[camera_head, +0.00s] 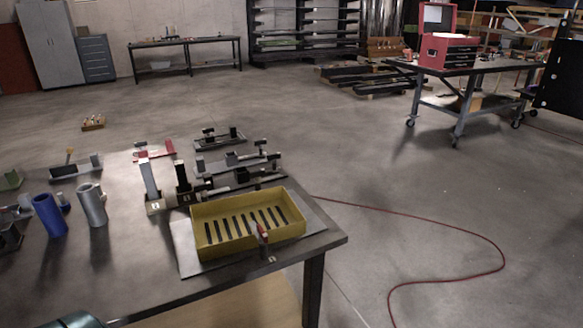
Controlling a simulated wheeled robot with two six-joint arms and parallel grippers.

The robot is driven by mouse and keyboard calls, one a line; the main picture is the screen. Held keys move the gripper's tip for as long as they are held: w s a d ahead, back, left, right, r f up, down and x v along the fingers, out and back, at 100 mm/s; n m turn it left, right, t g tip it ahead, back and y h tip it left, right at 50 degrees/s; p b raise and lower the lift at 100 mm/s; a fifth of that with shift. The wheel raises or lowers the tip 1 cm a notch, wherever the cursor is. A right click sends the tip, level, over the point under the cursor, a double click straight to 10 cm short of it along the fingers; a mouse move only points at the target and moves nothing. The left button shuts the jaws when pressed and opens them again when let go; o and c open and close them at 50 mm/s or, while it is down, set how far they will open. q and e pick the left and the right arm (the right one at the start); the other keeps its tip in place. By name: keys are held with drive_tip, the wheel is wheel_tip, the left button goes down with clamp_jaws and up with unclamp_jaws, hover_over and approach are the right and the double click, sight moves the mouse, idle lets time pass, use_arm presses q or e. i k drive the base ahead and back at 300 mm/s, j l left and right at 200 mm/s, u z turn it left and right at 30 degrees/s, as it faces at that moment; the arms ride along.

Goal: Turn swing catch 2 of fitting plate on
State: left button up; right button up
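A yellow slotted tray (205,241) sits on a flat grey plate (188,262) at the near right corner of the table. A small upright catch with a red part (261,233) stands at the tray's front wall, with a small label near its foot. At the tray's back left, a light upright bar (150,180) and a dark upright post (183,178) stand by another small label. I cannot read the numbers or tell which catch is catch 2. Neither of my grippers is in view.
Several dark fixtures (220,138) and a red one (154,151) stand behind the tray. A blue cylinder (49,215) and a grey cylinder (92,205) stand at left. A red cable (440,219) lies on the open floor at right.

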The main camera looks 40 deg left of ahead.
sight(256, 174)
drive_tip(key=u, duration=1.3)
drive_tip(key=k, duration=0.05)
